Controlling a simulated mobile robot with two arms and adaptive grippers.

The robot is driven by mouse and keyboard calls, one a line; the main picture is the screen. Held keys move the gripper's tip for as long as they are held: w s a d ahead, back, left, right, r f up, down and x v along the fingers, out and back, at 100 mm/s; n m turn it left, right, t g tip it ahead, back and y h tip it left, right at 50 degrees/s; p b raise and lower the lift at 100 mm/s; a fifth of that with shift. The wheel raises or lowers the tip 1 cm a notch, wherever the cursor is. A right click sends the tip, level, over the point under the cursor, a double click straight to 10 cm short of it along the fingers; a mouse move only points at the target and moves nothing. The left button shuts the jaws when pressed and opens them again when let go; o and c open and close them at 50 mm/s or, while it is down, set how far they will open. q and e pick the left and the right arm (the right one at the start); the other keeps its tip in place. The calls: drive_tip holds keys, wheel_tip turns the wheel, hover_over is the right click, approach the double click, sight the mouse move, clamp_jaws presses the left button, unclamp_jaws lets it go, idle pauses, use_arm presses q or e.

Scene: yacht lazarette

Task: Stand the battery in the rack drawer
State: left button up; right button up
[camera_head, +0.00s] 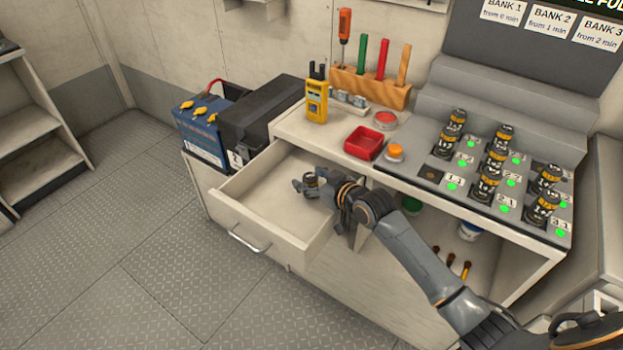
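My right gripper (314,188) reaches from the lower right into the open drawer (265,205). A slot at the rack's left end (430,175) is empty. My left gripper is out of view.
On the bench top are a yellow meter (317,101), a red tray (363,143), an orange button (395,151) and a wooden tool holder (370,88). A blue battery box (200,130) and a black case (262,117) stand left of the bench. The left floor is clear.

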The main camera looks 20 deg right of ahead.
drive_tip(key=shift+s+f, duration=0.15)
drive_tip(key=shift+f, duration=0.2)
drive_tip(key=shift+r, duration=0.3)
drive_tip(key=shift+s+d+r, duration=0.15)
drive_tip(key=shift+s+r, duration=0.05)
drive_tip(key=shift+r, duration=0.05)
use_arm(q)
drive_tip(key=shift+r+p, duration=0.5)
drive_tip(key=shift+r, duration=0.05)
use_arm(e)
drive_tip(key=v, duration=1.1)
drive_tip(key=shift+s+r, duration=0.1)
drive_tip(key=shift+r, duration=0.3)
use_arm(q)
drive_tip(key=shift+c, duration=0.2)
